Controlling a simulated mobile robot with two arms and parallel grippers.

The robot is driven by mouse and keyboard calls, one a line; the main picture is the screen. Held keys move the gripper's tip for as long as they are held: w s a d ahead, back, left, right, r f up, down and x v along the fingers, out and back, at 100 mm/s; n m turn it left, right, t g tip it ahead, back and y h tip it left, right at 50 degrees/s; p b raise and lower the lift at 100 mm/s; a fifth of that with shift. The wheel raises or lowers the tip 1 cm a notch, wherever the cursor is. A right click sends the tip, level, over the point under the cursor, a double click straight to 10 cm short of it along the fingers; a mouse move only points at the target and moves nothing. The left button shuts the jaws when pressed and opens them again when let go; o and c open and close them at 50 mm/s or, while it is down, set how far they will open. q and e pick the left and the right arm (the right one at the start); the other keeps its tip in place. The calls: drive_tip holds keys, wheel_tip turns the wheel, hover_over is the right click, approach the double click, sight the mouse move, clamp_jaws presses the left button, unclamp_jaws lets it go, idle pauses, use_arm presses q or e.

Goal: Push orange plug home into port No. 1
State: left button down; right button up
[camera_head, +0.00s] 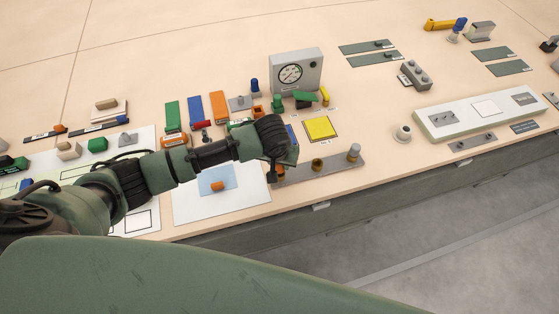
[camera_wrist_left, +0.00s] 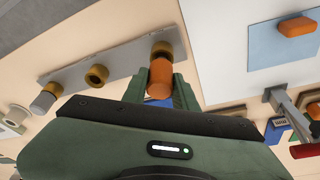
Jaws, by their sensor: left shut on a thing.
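My left gripper (camera_wrist_left: 160,88) is shut on the orange plug (camera_wrist_left: 160,76), a short orange cylinder between its green fingers. The plug's end overlaps the brass ring port (camera_wrist_left: 161,47) on the grey bar (camera_wrist_left: 127,63); how deep it sits I cannot tell. The bar carries another open brass port (camera_wrist_left: 97,74) and a grey cylinder (camera_wrist_left: 43,101) at its far end. No port number is readable. My right gripper is out of view.
A yellow pad (camera_head: 321,128) and a gauge box (camera_head: 296,72) stand behind the bar. A light blue sheet (camera_head: 232,172) with an orange block (camera_head: 217,186) lies left of the gripper. Coloured blocks crowd behind the arm. The bar lies near the table's front edge.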

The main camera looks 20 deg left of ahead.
use_arm(q)
drive_tip(key=shift+f, duration=0.95)
drive_tip(key=c, duration=1)
unclamp_jaws()
drive_tip(key=shift+c, duration=0.2)
drive_tip(key=p+v, duration=0.8)
drive_tip(key=p, duration=0.1)
drive_tip(key=shift+p, duration=0.3)
